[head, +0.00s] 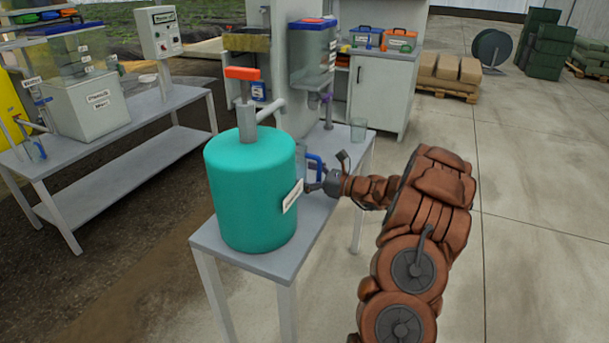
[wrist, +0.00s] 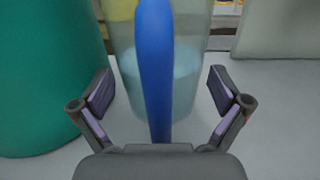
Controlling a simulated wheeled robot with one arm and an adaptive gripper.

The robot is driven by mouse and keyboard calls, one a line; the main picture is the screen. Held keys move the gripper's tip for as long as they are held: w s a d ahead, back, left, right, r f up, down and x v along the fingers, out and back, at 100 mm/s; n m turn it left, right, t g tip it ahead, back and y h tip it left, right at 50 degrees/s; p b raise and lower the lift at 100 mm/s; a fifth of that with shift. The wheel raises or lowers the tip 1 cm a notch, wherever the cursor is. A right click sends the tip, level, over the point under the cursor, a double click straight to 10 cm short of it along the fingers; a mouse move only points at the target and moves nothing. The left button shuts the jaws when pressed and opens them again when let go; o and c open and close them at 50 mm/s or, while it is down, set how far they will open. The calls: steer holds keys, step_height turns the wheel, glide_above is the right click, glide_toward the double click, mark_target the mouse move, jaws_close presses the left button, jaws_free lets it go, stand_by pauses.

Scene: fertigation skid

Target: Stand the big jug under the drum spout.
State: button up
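A clear jug (wrist: 187,65) with a blue handle (wrist: 154,70) stands on the grey table in the wrist view. In the head view the blue handle (head: 316,166) shows just right of the teal drum, which hides most of the jug. The drum (head: 240,190) has a white label, a grey column with an orange top handle (head: 242,73), and a grey spout pipe (head: 268,110) reaching to the right. My gripper (wrist: 160,90) is open, one finger on each side of the blue handle, with visible gaps. In the head view my gripper (head: 318,186) is beside the drum.
The narrow grey table (head: 312,222) carries the drum, with a small clear cup (head: 358,129) at its far right. The drum is close on my gripper's left. A control box (head: 160,33) and clear tank stand on another bench, left.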

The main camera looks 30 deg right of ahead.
steer(key=shift+r, duration=0.15)
steer(key=v, duration=1.2)
stand_by(0.8)
